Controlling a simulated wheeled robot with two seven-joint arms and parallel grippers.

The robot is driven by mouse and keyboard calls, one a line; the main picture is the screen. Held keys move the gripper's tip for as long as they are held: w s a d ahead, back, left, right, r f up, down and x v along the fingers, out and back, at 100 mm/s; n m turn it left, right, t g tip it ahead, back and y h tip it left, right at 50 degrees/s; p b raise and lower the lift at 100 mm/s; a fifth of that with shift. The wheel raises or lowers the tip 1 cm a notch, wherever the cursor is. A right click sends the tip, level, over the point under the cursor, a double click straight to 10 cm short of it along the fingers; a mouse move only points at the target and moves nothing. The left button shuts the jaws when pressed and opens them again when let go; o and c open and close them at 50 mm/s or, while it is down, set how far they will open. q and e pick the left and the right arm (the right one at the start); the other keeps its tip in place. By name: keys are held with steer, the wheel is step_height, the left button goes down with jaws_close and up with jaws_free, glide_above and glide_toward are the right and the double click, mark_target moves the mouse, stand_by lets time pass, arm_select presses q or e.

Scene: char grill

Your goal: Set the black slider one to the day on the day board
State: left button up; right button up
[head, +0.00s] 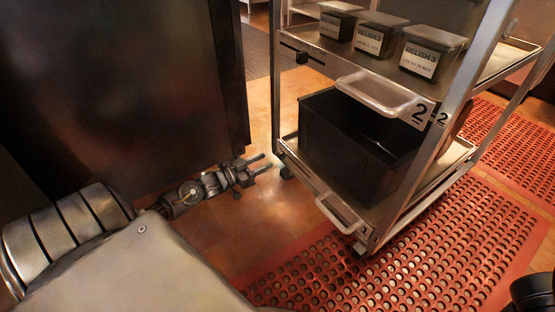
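A small black slider (302,58) sits on a thin strip along the front edge of the cart's upper shelf, near the left post. This strip (318,63) may be the day board; its markings are too small to read. My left gripper (265,163) is low over the floor, left of the cart and well below the slider. Its two fingers are apart with nothing between them. My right gripper is not in view.
The metal cart (277,110) has protruding handles (375,93) and a black bin (345,150) on its lower shelf. Labelled relish containers (432,52) stand above. A dark cabinet (120,90) is at left. Red perforated mats (440,260) cover floor around the cart.

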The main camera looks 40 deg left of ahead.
mark_target(279, 155)
arm_select(q)
steer(key=b+x, duration=0.3)
steer(key=x, duration=0.2)
steer(key=shift+w+d+f, duration=0.1)
steer(key=shift+w+f, duration=0.1)
steer(key=shift+w, duration=0.15)
steer(key=shift+w+d+r, duration=0.15)
steer(key=shift+w+d, duration=0.05)
steer(key=shift+w, duration=0.3)
jaws_close()
